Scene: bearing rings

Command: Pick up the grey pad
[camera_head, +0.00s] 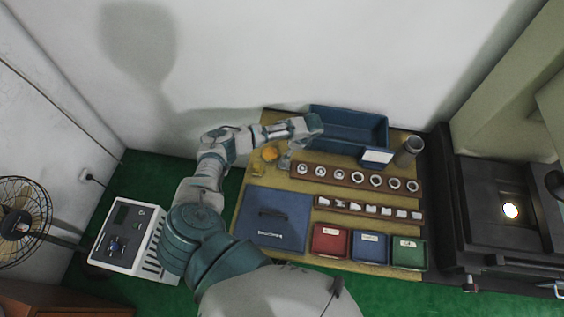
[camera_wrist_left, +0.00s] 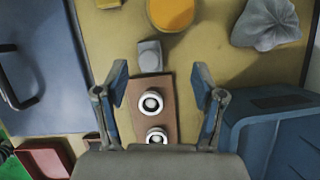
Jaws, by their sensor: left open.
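The grey pad looks like a small grey block (camera_wrist_left: 150,56) just beyond the end of the brown ring rack (camera_wrist_left: 166,85) in the left wrist view. My left gripper (camera_wrist_left: 160,85) is open and empty. Its two fingers show either side of the rack's end, with the block ahead of them and apart from them. In the head view the left gripper (camera_head: 314,126) is near the blue bin, its fingertips unclear. My right gripper is not in view.
A yellow round piece (camera_wrist_left: 171,12) and a crumpled grey cloth (camera_wrist_left: 266,24) lie beyond the block. A blue bin (camera_head: 349,128) stands behind the rack. A blue board (camera_head: 272,218) with a handle lies in front, beside red (camera_head: 329,239), blue and green trays.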

